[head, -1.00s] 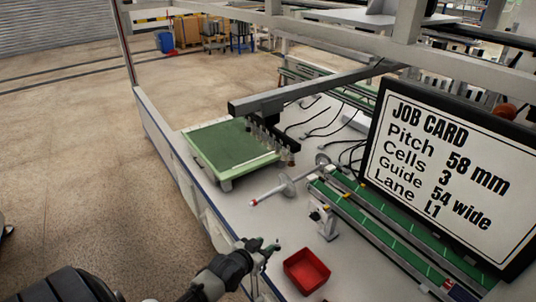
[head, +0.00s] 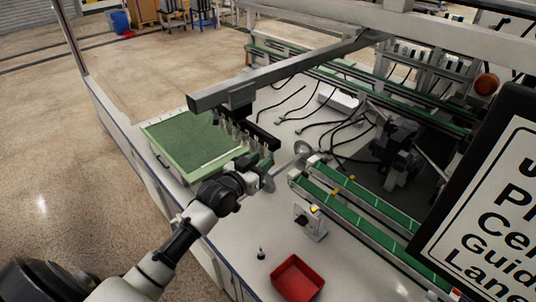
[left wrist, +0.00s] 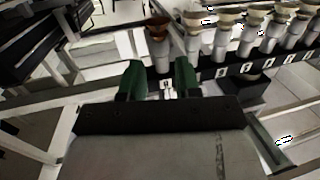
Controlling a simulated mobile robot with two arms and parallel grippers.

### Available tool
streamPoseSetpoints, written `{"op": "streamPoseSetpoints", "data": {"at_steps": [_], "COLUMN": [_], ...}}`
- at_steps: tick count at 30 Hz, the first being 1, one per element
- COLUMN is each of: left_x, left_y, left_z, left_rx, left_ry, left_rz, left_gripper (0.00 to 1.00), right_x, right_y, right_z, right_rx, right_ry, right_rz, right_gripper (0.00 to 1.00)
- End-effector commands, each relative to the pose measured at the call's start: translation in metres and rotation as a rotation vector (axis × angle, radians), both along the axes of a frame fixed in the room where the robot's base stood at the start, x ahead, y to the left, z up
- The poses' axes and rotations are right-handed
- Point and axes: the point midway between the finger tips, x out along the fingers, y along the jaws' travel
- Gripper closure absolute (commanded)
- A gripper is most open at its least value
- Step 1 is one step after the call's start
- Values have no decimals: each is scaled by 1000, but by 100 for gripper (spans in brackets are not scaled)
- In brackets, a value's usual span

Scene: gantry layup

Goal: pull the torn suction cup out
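A row of suction cups (head: 238,135) hangs from the dark bar under the gantry beam. In the left wrist view the cups show pale stems and tan tops over a numbered strip. The end cup (left wrist: 158,28) is darker brown than its neighbours; I cannot make out a tear. My left gripper (head: 268,172) is at the near end of the row. In the left wrist view its green fingers (left wrist: 158,72) are apart, with the end cup's stem lined up between them and space on both sides. I cannot tell whether the stem is inside the fingers' reach. My right gripper is out of view.
A green-topped tray (head: 183,150) lies left of the cups. A red bin (head: 297,279) and a small dark-based part (head: 261,254) stand on the near white bench. Green conveyors (head: 365,210) and the job card (head: 495,215) are at right. Black hoses lie behind.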

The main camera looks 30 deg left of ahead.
Motion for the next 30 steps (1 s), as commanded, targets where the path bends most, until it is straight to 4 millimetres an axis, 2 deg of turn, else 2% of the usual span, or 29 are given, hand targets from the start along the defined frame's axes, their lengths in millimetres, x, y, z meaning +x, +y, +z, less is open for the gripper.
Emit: {"op": "streamPoseSetpoints", "data": {"at_steps": [3,9,21,27,28,29,30], "left_x": [22,44,50,50,50,50,50], "left_y": [-3,-6,-7,-7,-7,-7,-7], "left_z": [0,-2,-3,-3,-3,-3,-3], "left_rx": [0,0,1,1,1,1,1], "left_ry": [-2,0,1,1,1,1,1], "left_rz": [1,1,0,0,0,0,0], "left_gripper": [67,67,67,98,100,84,91], "right_x": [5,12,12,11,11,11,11], "right_y": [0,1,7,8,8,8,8], "right_z": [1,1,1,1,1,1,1], "right_rx": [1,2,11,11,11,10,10], "right_ry": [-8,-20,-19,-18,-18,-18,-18], "right_rz": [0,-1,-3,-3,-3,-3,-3], "right_gripper": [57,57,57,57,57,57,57]}}
